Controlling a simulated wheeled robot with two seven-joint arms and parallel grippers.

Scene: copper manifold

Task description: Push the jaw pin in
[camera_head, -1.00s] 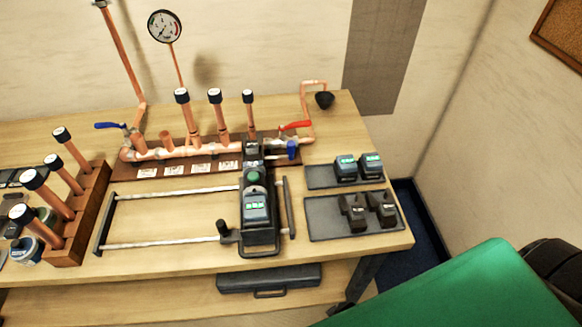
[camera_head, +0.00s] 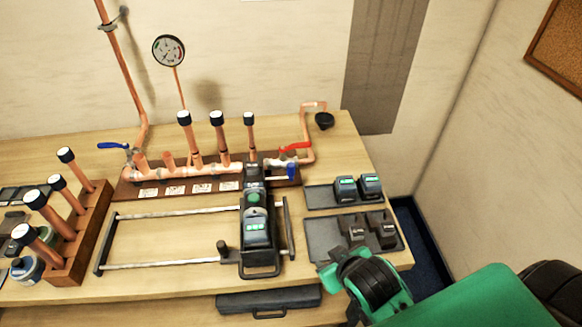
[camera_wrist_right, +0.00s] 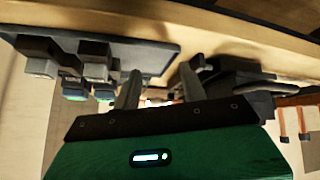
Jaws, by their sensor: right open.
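The black press tool (camera_head: 257,232) lies on the bench on the rail frame, its jaw end toward the copper manifold (camera_head: 200,168). The jaw pin, with a blue head (camera_head: 291,171) and a metal shaft, sticks out to the right of the jaw end (camera_head: 253,174). My right arm's green and black wrist is at the bench's front right corner in the head view; its fingertips are not clear there. In the right wrist view my right gripper (camera_wrist_right: 160,88) is open with nothing between its fingers. It is well apart from the pin. My left gripper is out of view.
Two dark trays (camera_head: 322,196) (camera_head: 318,236) with battery packs and black tool parts lie right of the press tool, near my right wrist. A red lever (camera_head: 295,146) is just behind the pin. A wooden rack (camera_head: 88,240) of copper pipes stands at left.

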